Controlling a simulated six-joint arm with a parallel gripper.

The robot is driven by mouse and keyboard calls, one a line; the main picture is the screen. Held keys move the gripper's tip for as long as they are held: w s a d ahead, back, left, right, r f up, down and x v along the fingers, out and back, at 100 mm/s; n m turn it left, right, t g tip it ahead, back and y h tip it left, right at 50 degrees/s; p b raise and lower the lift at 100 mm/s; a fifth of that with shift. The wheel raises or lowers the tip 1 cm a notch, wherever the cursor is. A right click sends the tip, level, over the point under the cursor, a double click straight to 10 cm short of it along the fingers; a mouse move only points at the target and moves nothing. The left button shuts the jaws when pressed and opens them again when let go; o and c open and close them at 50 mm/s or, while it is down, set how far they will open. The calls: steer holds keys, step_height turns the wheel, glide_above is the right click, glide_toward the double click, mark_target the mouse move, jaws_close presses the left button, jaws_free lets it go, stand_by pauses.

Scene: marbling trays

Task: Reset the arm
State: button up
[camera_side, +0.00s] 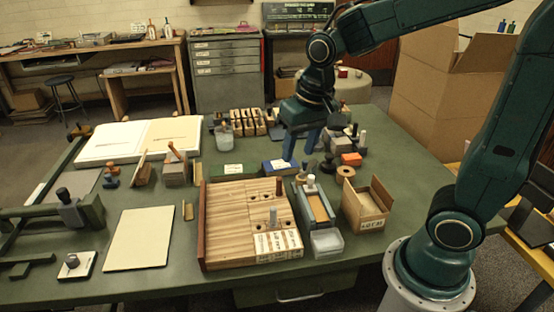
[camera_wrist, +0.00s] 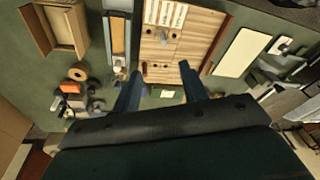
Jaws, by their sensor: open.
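My gripper (camera_side: 300,148) hangs above the back part of the green table, behind the wooden tray, with its blue fingers pointing down. In the wrist view its two fingers (camera_wrist: 158,78) stand apart with nothing between them. The wooden tray (camera_side: 203,228) lies flat on the table and shows slats and a block with several holes. A grey peg (camera_side: 273,217) stands upright in the tray; it also shows in the wrist view (camera_wrist: 164,38). Part of the table behind the gripper is hidden by it.
A cardboard box (camera_side: 366,207) stands right of the tray, beside a narrow blue-lined tray (camera_side: 318,208). A cream board (camera_side: 139,240) lies left. A large carton (camera_side: 425,95) stands behind the table.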

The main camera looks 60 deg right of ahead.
steer(key=s+r+n+t, duration=0.3)
steer(key=s+r+n, duration=0.1)
steer(key=s, duration=0.8)
steer(key=shift+s+a+r, duration=0.15)
steer(key=shift+s+r, duration=0.2)
steer(key=shift+r, duration=0.3)
